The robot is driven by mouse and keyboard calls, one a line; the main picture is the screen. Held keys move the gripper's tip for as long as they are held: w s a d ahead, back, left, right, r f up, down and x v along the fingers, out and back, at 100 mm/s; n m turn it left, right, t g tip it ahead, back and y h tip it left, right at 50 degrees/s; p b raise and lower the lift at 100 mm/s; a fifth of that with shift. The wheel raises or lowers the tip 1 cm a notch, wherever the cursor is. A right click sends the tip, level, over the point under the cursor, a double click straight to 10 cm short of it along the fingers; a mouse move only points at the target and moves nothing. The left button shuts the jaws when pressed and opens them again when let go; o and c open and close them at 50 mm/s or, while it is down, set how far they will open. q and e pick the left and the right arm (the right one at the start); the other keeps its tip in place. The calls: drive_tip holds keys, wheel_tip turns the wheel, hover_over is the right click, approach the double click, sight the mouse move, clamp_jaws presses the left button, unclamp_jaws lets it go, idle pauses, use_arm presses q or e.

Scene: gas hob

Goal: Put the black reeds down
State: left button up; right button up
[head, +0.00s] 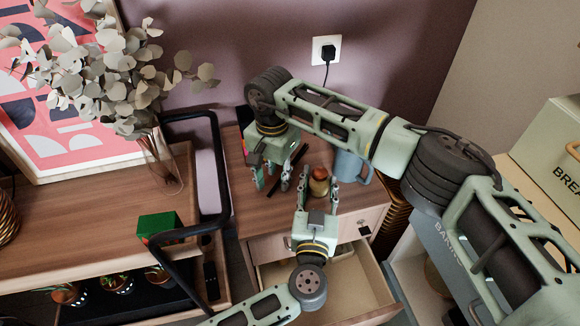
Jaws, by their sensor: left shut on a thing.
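The black reeds (296,157) show as a thin dark bundle slanting across the top of the small wooden cabinet (243,205). My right gripper (273,181) points down over them with its fingers spread, one on each side of the bundle. The reeds seem to lie on the cabinet top; part of them is hidden by the gripper. My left gripper (319,192) is shut on a small amber bottle with a reddish top (319,180), to the right of the reeds.
A blue-grey mug (348,166) stands behind the bottle. The cabinet's drawer (345,292) is open below my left arm.

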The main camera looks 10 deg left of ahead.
drive_tip(key=shift+f, duration=0.95)
drive_tip(key=shift+c, duration=0.2)
clamp_jaws()
drive_tip(key=shift+r, duration=0.15)
wheel_tip(320, 180, up, 18)
